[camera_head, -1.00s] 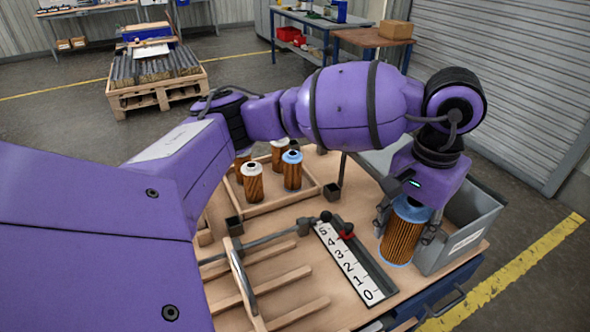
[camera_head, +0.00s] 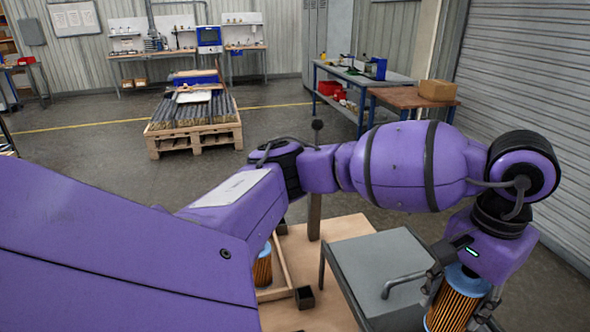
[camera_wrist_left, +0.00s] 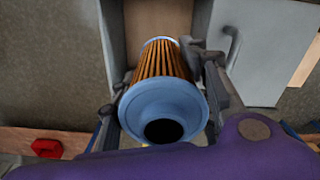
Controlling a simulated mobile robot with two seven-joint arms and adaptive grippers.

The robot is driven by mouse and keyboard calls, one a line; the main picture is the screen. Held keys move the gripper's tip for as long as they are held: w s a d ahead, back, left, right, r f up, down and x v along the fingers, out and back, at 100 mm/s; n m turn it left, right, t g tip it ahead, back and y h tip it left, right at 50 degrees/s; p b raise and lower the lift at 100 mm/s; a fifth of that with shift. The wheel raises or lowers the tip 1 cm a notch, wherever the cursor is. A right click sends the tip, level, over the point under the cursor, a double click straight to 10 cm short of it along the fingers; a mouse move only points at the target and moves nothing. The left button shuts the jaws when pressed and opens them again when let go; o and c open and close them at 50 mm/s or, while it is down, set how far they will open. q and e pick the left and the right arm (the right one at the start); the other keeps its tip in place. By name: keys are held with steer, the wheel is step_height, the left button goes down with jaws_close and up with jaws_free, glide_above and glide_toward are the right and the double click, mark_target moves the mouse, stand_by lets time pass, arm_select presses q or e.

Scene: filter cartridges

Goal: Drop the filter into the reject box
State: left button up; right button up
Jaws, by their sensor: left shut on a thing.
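My left gripper (camera_head: 462,300) is shut on a filter (camera_head: 452,306) with orange-brown pleats and a blue cap, at the lower right of the head view. In the left wrist view, the fingers (camera_wrist_left: 163,85) hold the filter (camera_wrist_left: 164,98) from both sides, its blue cap facing the camera. Its far end points at a grey-walled opening with a brown floor, which seems to be the reject box (camera_wrist_left: 113,40). I cannot tell whether the filter is inside the rim. A grey panel with a handle (camera_head: 365,262) lies left of the gripper. My right gripper is out of view.
A wooden tray (camera_head: 283,268) holds another blue-capped filter (camera_head: 262,270), partly hidden by my arm. A small black block (camera_head: 304,297) sits on the table beside it. A loaded pallet (camera_head: 195,135) and workbenches stand farther back. A red part (camera_wrist_left: 47,148) shows in the wrist view.

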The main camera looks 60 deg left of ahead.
mark_target(471, 273)
arm_select(q)
steer(key=shift+f, duration=0.3)
steer(key=shift+s+f+b, duration=0.2)
steer(key=shift+f+b, duration=0.1)
steer(key=shift+f, duration=0.05)
step_height(471, 273, down, 4)
steer(key=shift+r+b, duration=0.1)
steer(key=shift+b, duration=0.6)
steer(key=shift+f, duration=0.3)
steer(key=o, duration=1.3)
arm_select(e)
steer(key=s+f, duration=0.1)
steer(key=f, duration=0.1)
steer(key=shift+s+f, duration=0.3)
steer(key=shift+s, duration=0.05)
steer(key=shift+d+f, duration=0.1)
arm_select(q)
step_height(471, 273, up, 12)
